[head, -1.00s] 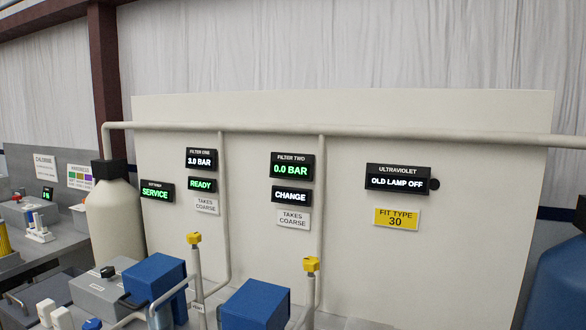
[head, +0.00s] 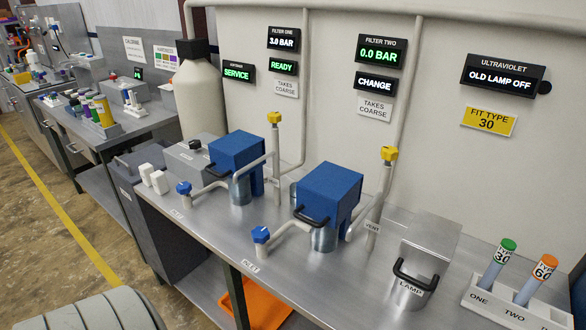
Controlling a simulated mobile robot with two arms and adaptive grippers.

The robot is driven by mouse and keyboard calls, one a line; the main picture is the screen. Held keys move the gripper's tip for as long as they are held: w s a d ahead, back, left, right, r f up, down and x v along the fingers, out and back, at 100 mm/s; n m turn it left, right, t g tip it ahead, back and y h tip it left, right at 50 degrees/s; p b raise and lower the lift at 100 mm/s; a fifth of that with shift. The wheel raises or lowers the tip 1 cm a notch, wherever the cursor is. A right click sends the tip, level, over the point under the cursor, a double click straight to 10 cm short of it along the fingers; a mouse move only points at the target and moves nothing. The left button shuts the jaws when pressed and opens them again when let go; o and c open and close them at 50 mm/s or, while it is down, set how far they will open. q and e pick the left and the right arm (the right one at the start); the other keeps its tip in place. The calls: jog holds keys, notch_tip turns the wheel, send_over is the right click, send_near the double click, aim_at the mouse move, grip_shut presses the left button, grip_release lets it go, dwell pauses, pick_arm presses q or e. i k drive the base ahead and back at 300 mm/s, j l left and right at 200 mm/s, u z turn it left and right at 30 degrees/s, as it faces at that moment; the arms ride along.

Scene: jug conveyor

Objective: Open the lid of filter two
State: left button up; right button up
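Filter two (head: 330,190) has a blue box-shaped lid with a black handle at its lower front, over a clear housing. The lid sits down on the housing. The display above it (head: 381,52) reads "FILTER TWO 0.0 BAR", with "CHANGE" below. A blue inlet valve (head: 261,235) stands at its front left, and a yellow-topped vent valve (head: 389,155) at its back right. Filter one (head: 237,152), with a similar blue lid, stands to its left and shows 3.0 BAR and READY. Neither of my grippers shows in the head view.
A lamp unit (head: 412,285) with a black handle and a rack (head: 510,312) holding green and orange tubes stand on the bench at right. A white tank (head: 200,88) stands behind at left. The bench front between inlet and lamp is clear.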

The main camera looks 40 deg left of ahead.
aim_at(328, 192)
jog(key=u, duration=1.25)
